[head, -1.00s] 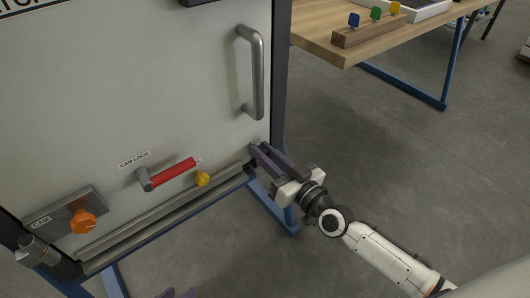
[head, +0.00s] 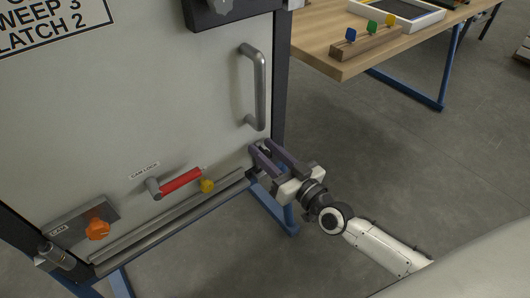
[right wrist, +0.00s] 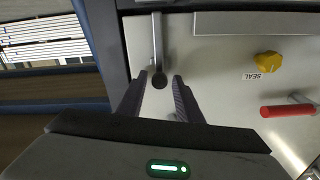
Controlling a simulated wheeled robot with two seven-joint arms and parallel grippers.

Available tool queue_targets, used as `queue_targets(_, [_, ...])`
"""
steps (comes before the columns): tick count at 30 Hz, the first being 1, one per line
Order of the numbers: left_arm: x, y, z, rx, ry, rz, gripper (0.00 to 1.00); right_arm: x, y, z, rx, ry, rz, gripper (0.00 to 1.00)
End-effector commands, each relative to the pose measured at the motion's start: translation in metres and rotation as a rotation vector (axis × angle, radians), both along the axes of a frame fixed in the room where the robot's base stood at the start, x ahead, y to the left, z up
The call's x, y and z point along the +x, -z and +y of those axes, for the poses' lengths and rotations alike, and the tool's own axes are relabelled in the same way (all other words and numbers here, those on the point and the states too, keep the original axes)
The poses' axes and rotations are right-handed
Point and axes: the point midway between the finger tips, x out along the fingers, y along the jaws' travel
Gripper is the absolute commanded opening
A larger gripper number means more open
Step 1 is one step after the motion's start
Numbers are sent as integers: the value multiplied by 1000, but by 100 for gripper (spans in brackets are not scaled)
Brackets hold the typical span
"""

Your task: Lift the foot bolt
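The foot bolt (right wrist: 158,40) is a grey rod with a dark round knob, seen against the pale door panel in the right wrist view. My right gripper (right wrist: 160,77) is open, with one finger on each side of the knob and a small gap on both sides. In the head view my right gripper (head: 260,150) is at the lower right corner of the door (head: 130,110), and its fingers largely hide the bolt there. My left gripper is not in view.
A red cam lock lever (head: 182,181), a yellow knob (head: 207,186) and an orange knob (head: 97,229) sit low on the door. A grey handle (head: 258,88) is above my gripper. A wooden table (head: 345,67) stands at the right; the floor between is clear.

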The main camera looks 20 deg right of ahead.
Motion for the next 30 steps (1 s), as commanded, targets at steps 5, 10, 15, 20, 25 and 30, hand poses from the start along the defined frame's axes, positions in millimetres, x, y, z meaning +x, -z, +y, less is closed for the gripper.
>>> queue_targets(5, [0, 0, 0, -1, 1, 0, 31, -1, 3, 0, -1, -1, 8, 37])
queue_targets(10, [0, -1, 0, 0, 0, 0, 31, -3, 5, -1, -3, -1, 11, 37])
queue_targets(15, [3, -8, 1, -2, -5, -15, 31, -24, 5, -6, -6, -2, 14, 37])
queue_targets(20, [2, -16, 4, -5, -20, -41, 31, -55, 4, -15, -5, -3, 13, 37])
queue_targets(25, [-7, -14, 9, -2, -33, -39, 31, -84, 4, -23, -4, -1, 11, 37])
queue_targets(30, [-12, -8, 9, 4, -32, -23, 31, -98, 3, -27, -2, -2, 8, 37])
